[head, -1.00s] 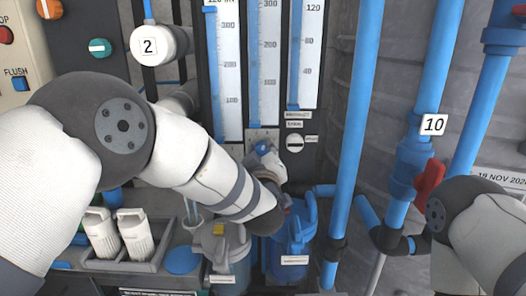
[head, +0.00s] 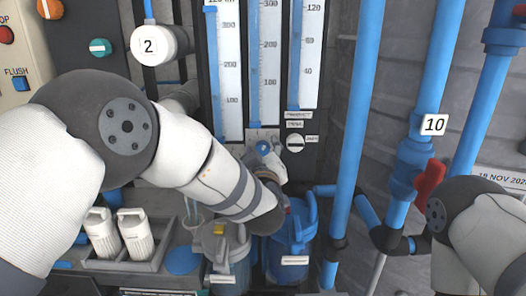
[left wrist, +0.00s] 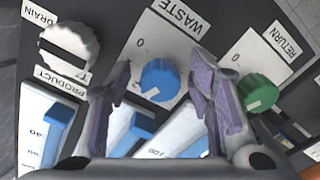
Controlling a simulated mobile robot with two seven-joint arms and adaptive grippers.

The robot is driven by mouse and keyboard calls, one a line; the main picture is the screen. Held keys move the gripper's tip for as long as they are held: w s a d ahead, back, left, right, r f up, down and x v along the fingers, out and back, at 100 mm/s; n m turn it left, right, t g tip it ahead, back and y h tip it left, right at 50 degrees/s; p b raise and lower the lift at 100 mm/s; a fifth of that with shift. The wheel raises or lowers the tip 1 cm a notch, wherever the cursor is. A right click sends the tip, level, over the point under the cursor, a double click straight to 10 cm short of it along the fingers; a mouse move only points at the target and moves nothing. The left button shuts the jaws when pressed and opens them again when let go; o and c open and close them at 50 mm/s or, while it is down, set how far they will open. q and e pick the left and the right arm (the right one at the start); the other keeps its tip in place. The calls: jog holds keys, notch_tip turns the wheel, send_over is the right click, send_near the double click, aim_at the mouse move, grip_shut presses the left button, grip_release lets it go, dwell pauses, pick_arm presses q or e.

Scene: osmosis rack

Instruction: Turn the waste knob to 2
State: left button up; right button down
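The waste knob, a blue round dial with a white pointer mark, shows in the left wrist view (left wrist: 160,78) below the WASTE label (left wrist: 180,18). Its white mark points to the lower left, and a 0 is printed on the scale plate. My left gripper (left wrist: 163,88) is open, one finger on each side of the knob, with gaps visible between fingers and knob. In the head view the blue knob (head: 263,147) is small and partly covered by my left gripper (head: 269,162). The 2 mark of its scale is not readable. My right gripper is out of view.
The white drain knob (left wrist: 70,48) and green return knob (left wrist: 257,92) flank the waste knob. Flow gauges (head: 265,65) stand above it in the head view. Blue pipes (head: 350,130) and a red-handled valve (head: 430,178) are to the right. Filter housings (head: 290,250) are below.

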pick_arm(q)
jog(key=s, duration=1.2)
